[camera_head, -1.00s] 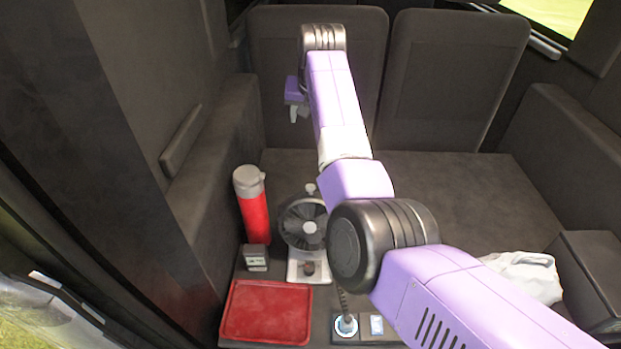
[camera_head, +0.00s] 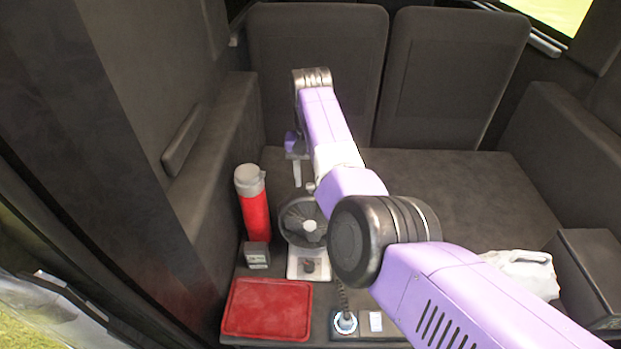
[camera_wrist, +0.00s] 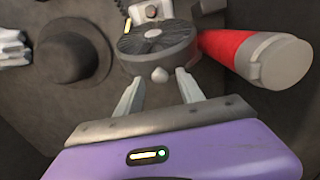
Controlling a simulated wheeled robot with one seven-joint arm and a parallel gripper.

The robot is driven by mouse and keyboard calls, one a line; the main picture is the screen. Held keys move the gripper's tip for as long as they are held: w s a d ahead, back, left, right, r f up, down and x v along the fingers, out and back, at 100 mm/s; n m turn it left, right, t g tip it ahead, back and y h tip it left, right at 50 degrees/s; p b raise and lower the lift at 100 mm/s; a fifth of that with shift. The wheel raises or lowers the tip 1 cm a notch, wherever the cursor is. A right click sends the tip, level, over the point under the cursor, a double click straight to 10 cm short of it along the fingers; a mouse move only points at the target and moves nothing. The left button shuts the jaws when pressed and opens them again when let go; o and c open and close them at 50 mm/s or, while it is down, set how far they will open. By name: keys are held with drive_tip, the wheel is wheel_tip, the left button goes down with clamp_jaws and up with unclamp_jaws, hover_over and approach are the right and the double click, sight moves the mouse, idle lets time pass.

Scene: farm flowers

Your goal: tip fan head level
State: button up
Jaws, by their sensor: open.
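The fan (camera_head: 303,222) stands on the dark surface, its round dark grille facing the head camera, on a pale base with a small dark knob. A small pale knob (camera_head: 310,188) tops its head. In the wrist view the fan head (camera_wrist: 155,45) is seen from above, and its knob (camera_wrist: 159,74) lies just beyond my fingertips, between their lines. My gripper (camera_wrist: 158,84) is open and empty. In the head view my gripper (camera_head: 297,182) hangs pointing down, just behind and above the fan head. My arm covers part of the fan's right side.
A red bottle (camera_head: 253,205) with a grey lid stands close left of the fan. A red tray (camera_head: 268,310), a small dark box (camera_head: 257,254) and a round socket (camera_head: 345,323) lie in front. A white bag-like item (camera_head: 525,268) lies right.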

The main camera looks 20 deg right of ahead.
drive_tip(key=shift+f, duration=0.5)
drive_tip(key=shift+c, duration=0.3)
clamp_jaws()
idle(0.9)
